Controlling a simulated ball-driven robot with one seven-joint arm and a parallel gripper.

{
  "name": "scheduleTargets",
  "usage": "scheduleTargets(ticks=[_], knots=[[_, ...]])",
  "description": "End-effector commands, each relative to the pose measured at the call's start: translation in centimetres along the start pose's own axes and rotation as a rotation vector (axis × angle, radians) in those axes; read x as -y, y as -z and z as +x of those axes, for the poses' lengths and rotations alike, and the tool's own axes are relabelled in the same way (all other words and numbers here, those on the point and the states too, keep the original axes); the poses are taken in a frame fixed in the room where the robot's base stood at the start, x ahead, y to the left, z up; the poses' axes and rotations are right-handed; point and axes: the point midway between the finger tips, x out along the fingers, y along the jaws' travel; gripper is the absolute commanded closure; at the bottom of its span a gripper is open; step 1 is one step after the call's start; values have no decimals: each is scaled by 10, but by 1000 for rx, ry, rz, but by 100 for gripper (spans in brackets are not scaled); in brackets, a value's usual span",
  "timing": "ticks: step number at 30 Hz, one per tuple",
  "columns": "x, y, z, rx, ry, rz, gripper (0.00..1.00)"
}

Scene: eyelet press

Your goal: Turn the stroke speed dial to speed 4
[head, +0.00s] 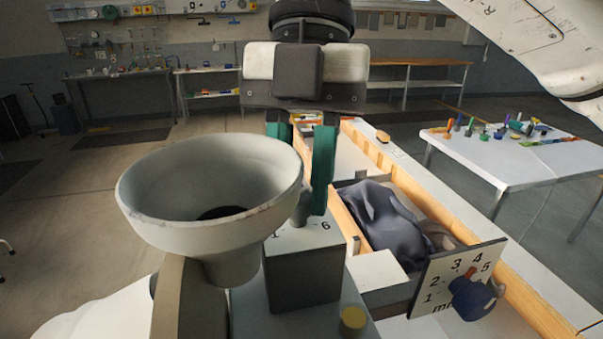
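A grey block (303,278) stands right of the funnel. Its pale top has a small grey knob (303,208) and printed numbers, of which a 1 and a 6 show. My gripper (302,175) points down over this block. Its teal fingers are apart, with the right one beside the knob. The funnel hides the lower left finger, so I cannot tell whether they grip the knob. A tilted panel (436,272) at lower right shows 1 to 5 around a blue knob (472,298). Its red mark lies near the 4. The panel's lower label is cut off, and the block's is hidden.
A large pale funnel (213,255) stands close on the left. A wooden-edged bench (382,160) runs behind, with dark cloth (375,215) in a bin. A yellow button (353,318) is in front of the block. A white table (490,153) with small tools stands at right.

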Motion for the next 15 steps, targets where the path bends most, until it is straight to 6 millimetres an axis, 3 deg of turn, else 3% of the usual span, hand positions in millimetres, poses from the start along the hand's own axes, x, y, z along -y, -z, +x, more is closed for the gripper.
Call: scheduleTargets(ticks=[15], knots=[[-1,0,-2,4,65,-163,100]])
